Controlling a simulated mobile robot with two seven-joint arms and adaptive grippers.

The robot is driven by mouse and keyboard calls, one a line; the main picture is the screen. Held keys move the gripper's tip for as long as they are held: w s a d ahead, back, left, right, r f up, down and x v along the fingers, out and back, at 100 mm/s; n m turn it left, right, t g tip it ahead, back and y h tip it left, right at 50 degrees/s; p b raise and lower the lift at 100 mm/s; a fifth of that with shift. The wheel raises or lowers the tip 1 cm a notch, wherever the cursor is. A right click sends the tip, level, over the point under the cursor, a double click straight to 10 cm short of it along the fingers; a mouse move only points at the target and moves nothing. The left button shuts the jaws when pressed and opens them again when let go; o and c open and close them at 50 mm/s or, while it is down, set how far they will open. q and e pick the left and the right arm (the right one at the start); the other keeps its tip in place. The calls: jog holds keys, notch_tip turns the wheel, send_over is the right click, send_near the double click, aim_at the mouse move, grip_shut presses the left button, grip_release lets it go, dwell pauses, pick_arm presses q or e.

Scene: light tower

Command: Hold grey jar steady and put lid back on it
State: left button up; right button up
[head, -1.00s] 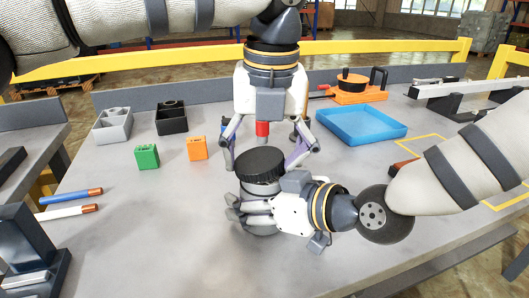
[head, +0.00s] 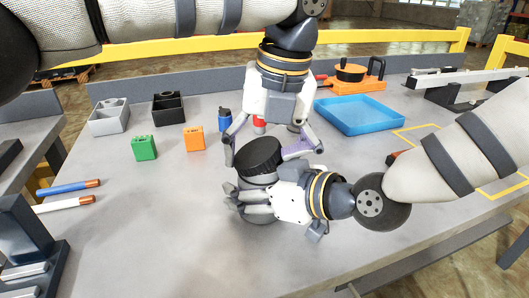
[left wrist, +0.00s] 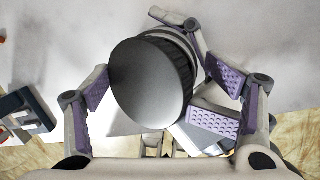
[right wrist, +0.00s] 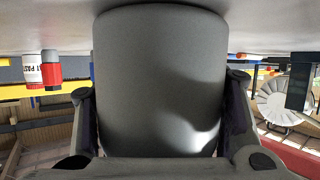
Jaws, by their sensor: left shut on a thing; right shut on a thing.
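The grey jar (head: 256,178) is near the table's middle, mostly hidden by my right gripper (head: 245,203), which is shut on its body from the right. Its smooth side fills the right wrist view (right wrist: 160,85), between the fingers. The black ribbed lid (head: 259,157) is over the jar's top and looks tilted. My left gripper (head: 272,152) reaches down from above and behind and is shut on the lid. The lid's flat top (left wrist: 150,85) shows between the purple pads in the left wrist view. Whether the lid is fully seated, I cannot tell.
A green block (head: 144,148) and an orange block (head: 194,138) stand to the left. A blue object (head: 224,117) and a red one (head: 259,122) are behind my left gripper. A blue tray (head: 362,117) is at the back right.

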pick_arm(q)
jog(key=shift+s+d+f, duration=0.1)
jog(key=shift+s+d, duration=0.05)
jog(key=shift+d, duration=0.1)
